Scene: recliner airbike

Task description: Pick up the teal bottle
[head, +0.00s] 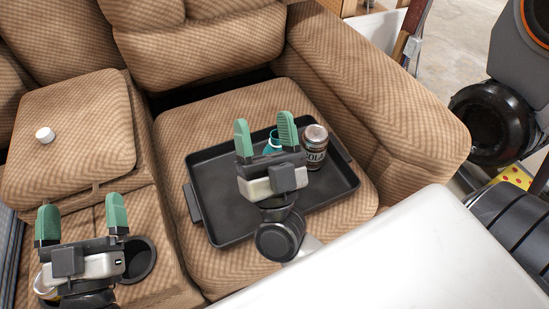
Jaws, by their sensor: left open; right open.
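The teal bottle (275,142) is in the dark tray (215,215) on the recliner seat. Only part of it shows, behind the fingers of my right gripper (265,137). That gripper is open over the tray, its green fingertips pointing away from me on either side of the bottle in the picture. I cannot tell whether they touch it. My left gripper (81,222) is open and empty over the console at the lower left, near a cup holder (139,260).
A small white object (45,135) lies on the folded console cushion (80,125). The recliner's right armrest (375,90) rises beside the tray. The tray's left half is bare.

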